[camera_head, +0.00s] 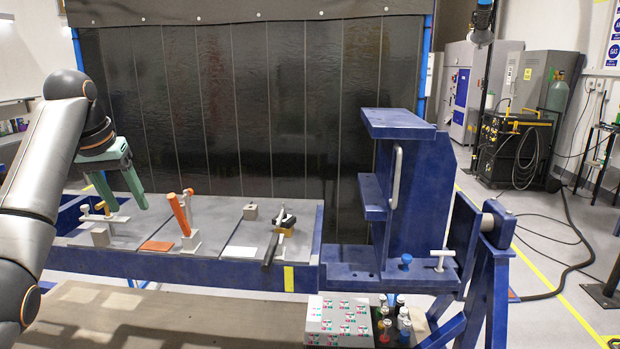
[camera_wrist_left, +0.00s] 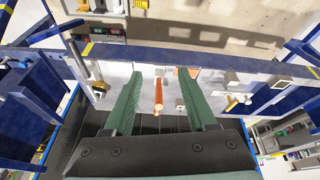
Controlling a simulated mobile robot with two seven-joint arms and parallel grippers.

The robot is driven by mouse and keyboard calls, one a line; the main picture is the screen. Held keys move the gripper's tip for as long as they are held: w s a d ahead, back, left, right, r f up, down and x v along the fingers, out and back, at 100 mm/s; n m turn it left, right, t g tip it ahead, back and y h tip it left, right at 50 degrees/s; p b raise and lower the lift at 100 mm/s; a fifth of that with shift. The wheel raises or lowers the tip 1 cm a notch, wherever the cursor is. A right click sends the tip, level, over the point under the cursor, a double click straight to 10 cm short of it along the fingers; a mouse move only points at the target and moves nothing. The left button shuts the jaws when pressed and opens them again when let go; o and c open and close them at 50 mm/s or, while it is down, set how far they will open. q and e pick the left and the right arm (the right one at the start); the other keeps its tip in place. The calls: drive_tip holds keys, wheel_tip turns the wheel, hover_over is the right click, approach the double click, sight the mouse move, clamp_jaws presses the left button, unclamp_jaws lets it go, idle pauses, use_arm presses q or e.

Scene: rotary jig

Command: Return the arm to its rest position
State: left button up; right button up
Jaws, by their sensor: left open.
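My left arm comes in from the left in the head view. Its gripper (camera_head: 127,205) has two green fingers, spread apart and pointing down, above the left part of the blue-framed bench (camera_head: 170,266). Nothing is between the fingers. An orange-handled tool (camera_head: 180,214) stands on the bench just to the right of the gripper, apart from it. In the left wrist view the gripper (camera_wrist_left: 160,75) shows its open fingers, with the orange handle (camera_wrist_left: 158,92) seen between them, beyond the fingers. My right gripper is in neither view.
Clamp-like pieces (camera_head: 102,230) and a black-handled tool (camera_head: 270,248) stand on the bench. The blue jig (camera_head: 410,185) rises at the right. A white box (camera_head: 338,322) and several bottles (camera_head: 403,325) sit below it. A dark curtain (camera_head: 240,110) hangs behind.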

use_arm(q)
drive_tip(key=d+x, duration=0.1)
drive_tip(key=x, duration=1.2)
drive_tip(key=s+d+f+m+t, duration=0.1)
drive_tip(key=s+d+f, duration=0.1)
drive_tip(key=f, duration=0.7)
drive_tip(key=s+d+f+m, duration=0.1)
drive_tip(key=s+d+f, duration=0.15)
drive_tip(key=f, duration=0.75)
drive_tip(key=s+d+f+m+t, duration=0.1)
drive_tip(key=s+d+f, duration=0.15)
drive_tip(key=f, duration=0.65)
drive_tip(key=s+d+f+t+h, duration=0.1)
drive_tip(key=s+d+f, duration=0.1)
drive_tip(key=s+f, duration=0.35)
drive_tip(key=s+d+f, duration=0.3)
drive_tip(key=s, duration=0.6)
drive_tip(key=s+d+f+t+h, duration=0.1)
drive_tip(key=s+d+f, duration=0.1)
drive_tip(key=s+f, duration=0.35)
drive_tip(key=s+d+r+t, duration=0.1)
drive_tip(key=s+d+r, duration=0.1)
drive_tip(key=s, duration=0.8)
drive_tip(key=shift+r, duration=0.6)
